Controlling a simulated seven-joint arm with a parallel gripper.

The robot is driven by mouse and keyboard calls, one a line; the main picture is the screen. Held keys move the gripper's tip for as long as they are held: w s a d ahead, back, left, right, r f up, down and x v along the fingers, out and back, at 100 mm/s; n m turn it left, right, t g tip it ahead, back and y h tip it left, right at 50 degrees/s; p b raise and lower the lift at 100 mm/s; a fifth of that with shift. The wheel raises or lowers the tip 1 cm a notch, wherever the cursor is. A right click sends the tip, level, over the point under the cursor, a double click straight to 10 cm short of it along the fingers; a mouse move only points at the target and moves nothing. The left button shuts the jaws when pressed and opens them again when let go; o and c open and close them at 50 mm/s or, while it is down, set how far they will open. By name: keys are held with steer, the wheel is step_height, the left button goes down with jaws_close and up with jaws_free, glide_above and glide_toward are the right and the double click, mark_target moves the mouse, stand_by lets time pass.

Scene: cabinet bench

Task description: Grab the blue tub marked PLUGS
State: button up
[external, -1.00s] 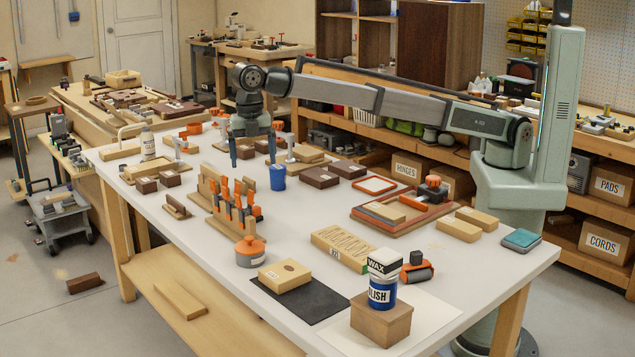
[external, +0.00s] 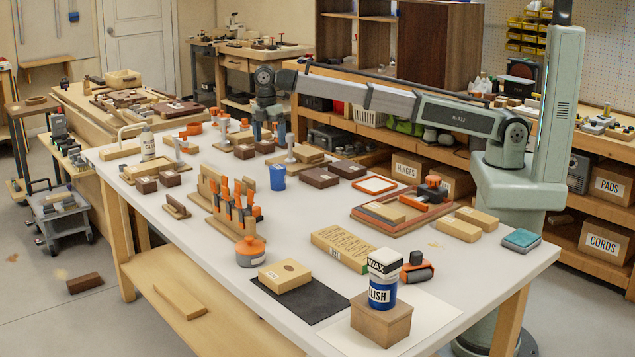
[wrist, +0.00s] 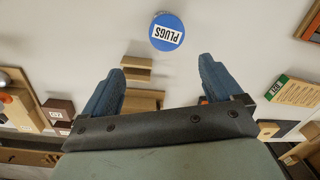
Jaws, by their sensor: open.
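The blue tub (external: 278,178) stands upright on the white bench top, left of centre in the external view. In the wrist view a round blue lid (wrist: 167,32) with a white PLUGS label shows beyond the fingertips. My gripper (external: 268,138) is up and behind the tub in the external view, apart from it. In the wrist view my gripper (wrist: 160,72) has its two blue-grey fingers spread wide, with nothing held between them.
A wooden rack (external: 232,207) with orange-handled tools stands in front. A blue POLISH can (external: 382,292) sits on a box nearer the front. Bare bench surrounds the tub's front side.

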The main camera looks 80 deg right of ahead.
mark_target(278, 177)
steer(key=s+m, duration=0.1)
steer(key=m, duration=0.1)
steer(key=s+f+m, duration=0.1)
steer(key=m, duration=0.2)
steer(key=s+m, duration=0.1)
steer(key=m, duration=0.2)
steer(key=shift+s+d+f, duration=0.1)
steer(key=shift+d+f, duration=0.05)
steer(key=shift+d, duration=0.05)
steer(key=m, duration=0.4)
steer(key=shift+w+m+t, duration=0.2)
steer(key=shift+m+t, duration=0.1)
steer(key=shift+f+m, duration=0.1)
steer(key=shift+m, duration=0.8)
step_height(278, 177, down, 8)
steer(key=shift+f, duration=0.15)
steer(key=shift+w+f, duration=0.2)
steer(key=shift+f, duration=2.45)
steer(key=c, duration=1.2)
